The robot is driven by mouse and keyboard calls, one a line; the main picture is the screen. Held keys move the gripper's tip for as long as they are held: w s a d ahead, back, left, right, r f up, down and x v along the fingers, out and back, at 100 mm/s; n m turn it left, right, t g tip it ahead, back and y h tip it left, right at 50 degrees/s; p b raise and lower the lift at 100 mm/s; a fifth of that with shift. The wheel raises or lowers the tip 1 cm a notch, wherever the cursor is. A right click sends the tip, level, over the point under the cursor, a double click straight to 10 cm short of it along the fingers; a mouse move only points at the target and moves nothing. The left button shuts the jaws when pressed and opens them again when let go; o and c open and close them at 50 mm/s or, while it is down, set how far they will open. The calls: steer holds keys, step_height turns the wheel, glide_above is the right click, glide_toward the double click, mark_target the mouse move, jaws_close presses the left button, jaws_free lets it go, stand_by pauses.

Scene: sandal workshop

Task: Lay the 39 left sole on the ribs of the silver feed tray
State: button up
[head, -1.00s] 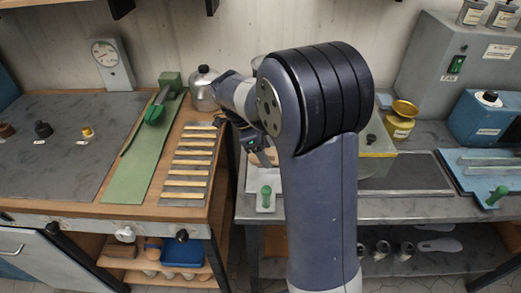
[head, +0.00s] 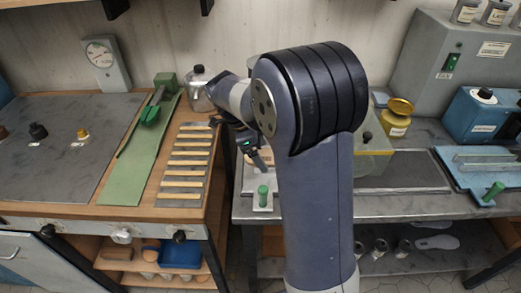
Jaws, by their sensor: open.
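A grey metal rack (head: 180,203) with several yellow crossbars lies on the left bench. I cannot tell for sure whether it is the silver feed tray.
A green board (head: 135,170) lies left of the rack, with a silver kettle-like pot (head: 198,92) behind. A yellow tin (head: 397,118), a dark flat plate (head: 405,172) and a blue tray (head: 470,180) stand on the right bench. Several small cans (head: 380,250) stand near the soles.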

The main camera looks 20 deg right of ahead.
steer(key=v, duration=1)
steer(key=shift+r, duration=0.35)
steer(key=shift+w+a, duration=0.1)
steer(key=shift+a, duration=0.05)
steer(key=x, duration=1)
steer(key=shift+d+f, duration=0.2)
steer(key=shift+f, duration=0.1)
steer(key=shift+r, duration=0.1)
steer(key=shift+a, duration=0.15)
